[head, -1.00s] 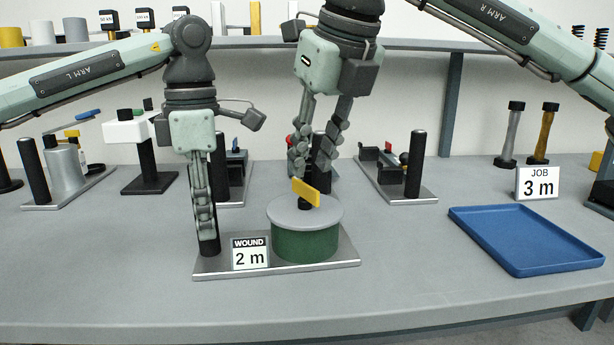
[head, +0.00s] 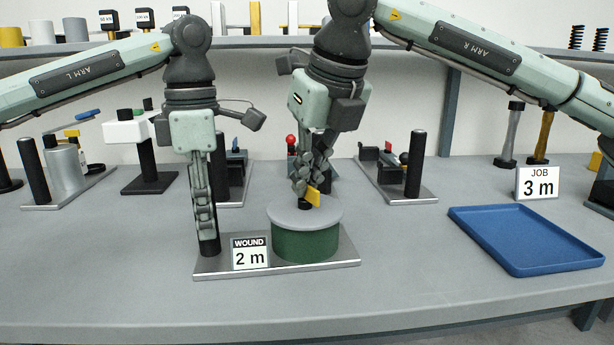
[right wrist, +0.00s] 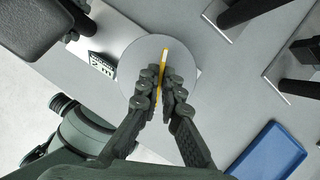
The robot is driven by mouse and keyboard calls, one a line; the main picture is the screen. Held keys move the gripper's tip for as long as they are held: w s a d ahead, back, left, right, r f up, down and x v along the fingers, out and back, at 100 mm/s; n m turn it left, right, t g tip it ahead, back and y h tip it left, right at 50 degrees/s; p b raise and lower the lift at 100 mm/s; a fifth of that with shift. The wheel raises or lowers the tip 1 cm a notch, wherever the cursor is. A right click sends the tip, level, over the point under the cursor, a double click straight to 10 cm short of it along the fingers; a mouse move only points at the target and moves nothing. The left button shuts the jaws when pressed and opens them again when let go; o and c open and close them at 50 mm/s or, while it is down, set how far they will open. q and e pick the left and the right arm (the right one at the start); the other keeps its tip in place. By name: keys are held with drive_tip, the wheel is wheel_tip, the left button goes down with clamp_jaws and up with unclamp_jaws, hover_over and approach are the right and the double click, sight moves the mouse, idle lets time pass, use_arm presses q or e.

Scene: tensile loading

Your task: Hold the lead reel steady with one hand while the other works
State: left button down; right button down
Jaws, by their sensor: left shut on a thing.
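The lead reel (head: 306,241) is a green drum with a grey top disc, on a metal base plate (head: 218,268) marked "WOUND 2 m" (head: 250,254). A yellow tab (head: 313,196) stands on its black hub; it also shows in the right wrist view (right wrist: 163,60). My left gripper (head: 207,235) is shut on the black post (head: 209,247) at the plate's left end. My right gripper (head: 312,184) is above the reel, fingers close on both sides of the tab; I cannot tell whether they grip it. It also shows in the right wrist view (right wrist: 161,85).
An empty blue tray (head: 527,240) lies at the right, with a "JOB 3 m" sign (head: 537,183) behind it. Other fixtures with black posts (head: 415,165) stand behind the reel. The bench front is clear.

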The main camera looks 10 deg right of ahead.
drive_tip(key=m, duration=0.2)
drive_tip(key=m+h, duration=0.1)
drive_tip(key=m, duration=0.1)
drive_tip(key=shift+a+t+h, duration=0.15)
drive_tip(key=shift+t+h, duration=0.15)
drive_tip(key=c, duration=1.7)
unclamp_jaws()
drive_tip(key=shift+r, duration=0.1)
drive_tip(key=v, duration=1.2)
